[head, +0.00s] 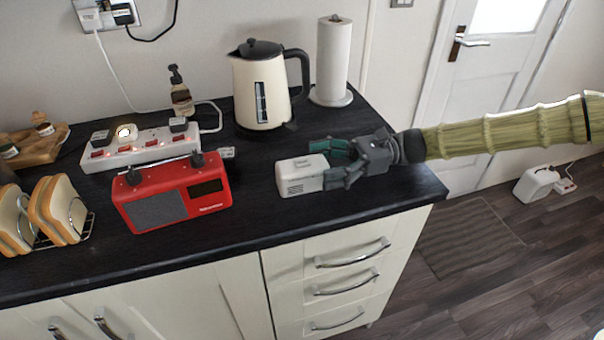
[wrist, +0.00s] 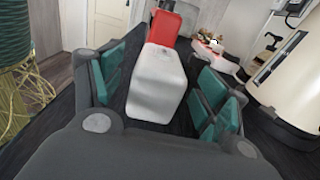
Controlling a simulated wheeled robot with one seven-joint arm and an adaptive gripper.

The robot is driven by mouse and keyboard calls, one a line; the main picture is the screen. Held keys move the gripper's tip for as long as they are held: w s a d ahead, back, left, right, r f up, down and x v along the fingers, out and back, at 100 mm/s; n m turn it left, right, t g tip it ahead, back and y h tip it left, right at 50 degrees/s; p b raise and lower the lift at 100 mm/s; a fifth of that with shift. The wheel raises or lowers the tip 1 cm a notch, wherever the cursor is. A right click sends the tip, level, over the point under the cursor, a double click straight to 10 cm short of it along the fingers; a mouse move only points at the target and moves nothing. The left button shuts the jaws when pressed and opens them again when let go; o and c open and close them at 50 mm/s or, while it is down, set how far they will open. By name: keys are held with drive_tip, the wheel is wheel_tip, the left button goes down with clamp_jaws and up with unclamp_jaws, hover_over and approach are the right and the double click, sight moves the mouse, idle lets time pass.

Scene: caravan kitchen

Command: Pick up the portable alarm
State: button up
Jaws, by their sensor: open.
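A small white box with a slotted grille on its front, which looks like the portable alarm (head: 299,177), lies on the dark counter right of the middle in the head view. My gripper (head: 331,164) is open and reaches in from the right, its teal-padded fingers on either side of the box's right end. In the wrist view the white box (wrist: 158,86) lies between the spread fingers (wrist: 162,88), with dark gaps visible on both sides. The near end of the box is partly hidden by the gripper.
A red radio (head: 172,194) stands left of the box. A cream kettle (head: 262,92) and a paper towel roll (head: 331,58) stand behind. A power strip (head: 137,147) and toast rack (head: 75,222) are farther left. The counter in front of the box is clear.

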sight(277, 173)
drive_tip(key=shift+x, duration=2.5)
drive_tip(key=c, duration=1.1)
